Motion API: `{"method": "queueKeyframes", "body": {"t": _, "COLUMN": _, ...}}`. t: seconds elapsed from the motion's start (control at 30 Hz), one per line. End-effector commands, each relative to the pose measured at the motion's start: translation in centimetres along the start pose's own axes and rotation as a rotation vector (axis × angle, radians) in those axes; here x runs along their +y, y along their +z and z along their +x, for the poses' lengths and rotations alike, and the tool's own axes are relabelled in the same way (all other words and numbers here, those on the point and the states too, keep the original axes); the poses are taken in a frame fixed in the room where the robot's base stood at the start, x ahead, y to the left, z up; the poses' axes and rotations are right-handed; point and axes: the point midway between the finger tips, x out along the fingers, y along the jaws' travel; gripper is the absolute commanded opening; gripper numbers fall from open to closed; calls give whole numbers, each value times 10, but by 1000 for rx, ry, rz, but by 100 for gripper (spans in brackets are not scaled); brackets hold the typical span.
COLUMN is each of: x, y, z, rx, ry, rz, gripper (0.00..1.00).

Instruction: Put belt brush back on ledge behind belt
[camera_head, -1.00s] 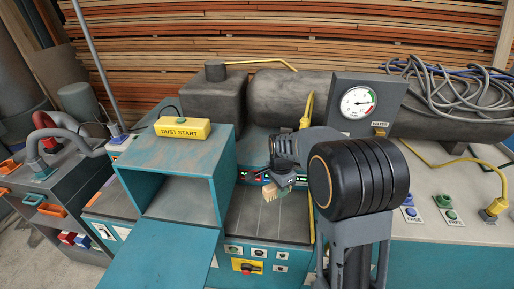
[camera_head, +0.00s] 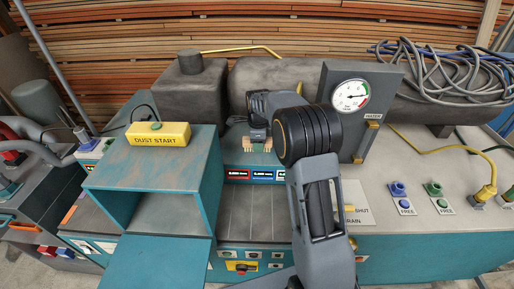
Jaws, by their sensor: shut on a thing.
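My gripper (camera_head: 258,136) is shut on the belt brush (camera_head: 246,148), whose tan parts show at both sides of the dark fingers. The fingers hide most of the brush. The dark belt (camera_head: 250,215) runs beneath, right of the teal hood. The teal ledge (camera_head: 240,160) behind the belt bears a row of red, blue and dark labels on its front. The gripper and brush appear at the ledge, above the labels. I cannot tell whether the brush touches the ledge top.
The teal hood (camera_head: 150,175) with a yellow DUST START box (camera_head: 158,135) stands left of the belt. A gauge panel (camera_head: 358,100) stands close to the right of my arm. A dark tank (camera_head: 280,85) lies behind. Control buttons (camera_head: 243,267) sit at the belt's front.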

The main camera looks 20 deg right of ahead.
Motion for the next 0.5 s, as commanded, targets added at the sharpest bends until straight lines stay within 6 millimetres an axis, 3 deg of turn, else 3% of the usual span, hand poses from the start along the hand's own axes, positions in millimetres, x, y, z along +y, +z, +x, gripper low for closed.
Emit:
{"method": "queueKeyframes", "body": {"t": 0.2, "x": -22, "y": 3, "z": 25, "rx": 0, "ry": -1, "rz": 2, "gripper": 12}}
{"method": "queueKeyframes", "body": {"t": 0.5, "x": -31, "y": 4, "z": 36, "rx": 0, "ry": -2, "rz": 3, "gripper": 12}}
